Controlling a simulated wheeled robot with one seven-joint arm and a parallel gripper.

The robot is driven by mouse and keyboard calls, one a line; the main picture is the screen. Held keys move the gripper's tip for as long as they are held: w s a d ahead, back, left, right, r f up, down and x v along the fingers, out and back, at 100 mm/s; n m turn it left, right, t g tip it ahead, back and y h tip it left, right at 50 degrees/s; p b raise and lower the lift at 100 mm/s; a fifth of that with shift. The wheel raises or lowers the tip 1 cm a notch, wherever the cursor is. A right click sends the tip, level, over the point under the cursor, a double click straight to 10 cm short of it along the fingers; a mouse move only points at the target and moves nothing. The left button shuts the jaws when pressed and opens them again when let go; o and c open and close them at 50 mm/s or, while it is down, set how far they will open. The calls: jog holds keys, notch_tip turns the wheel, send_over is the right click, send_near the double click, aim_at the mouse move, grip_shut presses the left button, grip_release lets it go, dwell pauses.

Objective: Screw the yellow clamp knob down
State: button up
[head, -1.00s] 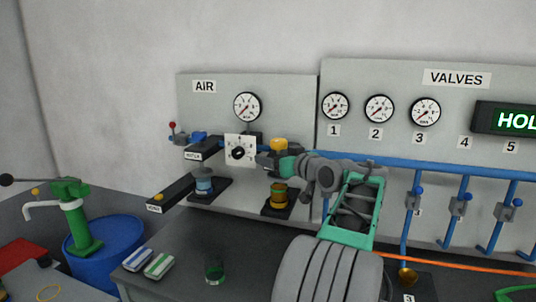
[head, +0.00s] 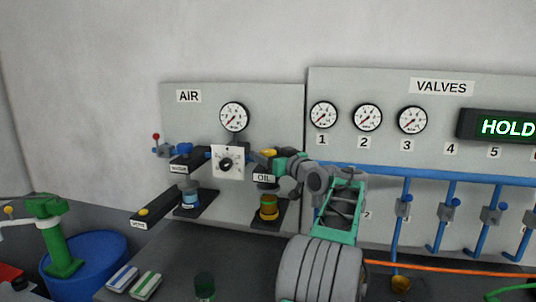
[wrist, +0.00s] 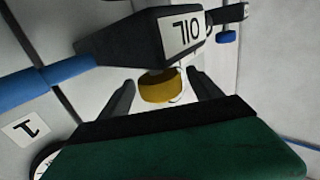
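The yellow clamp knob (head: 268,153) sits on top of the dark clamp arm labelled OIL (head: 264,177). In the wrist view the knob (wrist: 160,88) is a short yellow cylinder against the OIL block (wrist: 150,38). My gripper (wrist: 161,76) is open, with one dark finger on each side of the knob and visible gaps. In the head view my gripper (head: 262,158) reaches in from the right at knob height and partly covers the knob. A jar with an amber band (head: 268,208) stands below the OIL arm.
A second clamp arm (head: 187,164) with a blue-banded jar (head: 190,195) stands to the left. Blue valve pipes (head: 405,215) run along the right. Two striped blocks (head: 146,285) lie on the bench.

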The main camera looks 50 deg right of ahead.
jog(key=c, duration=1.3)
jog(key=shift+c, duration=0.2)
jog(key=shift+a+f+h+b, duration=0.15)
jog(key=shift+h+b, duration=0.15)
jog(key=shift+b, duration=0.3)
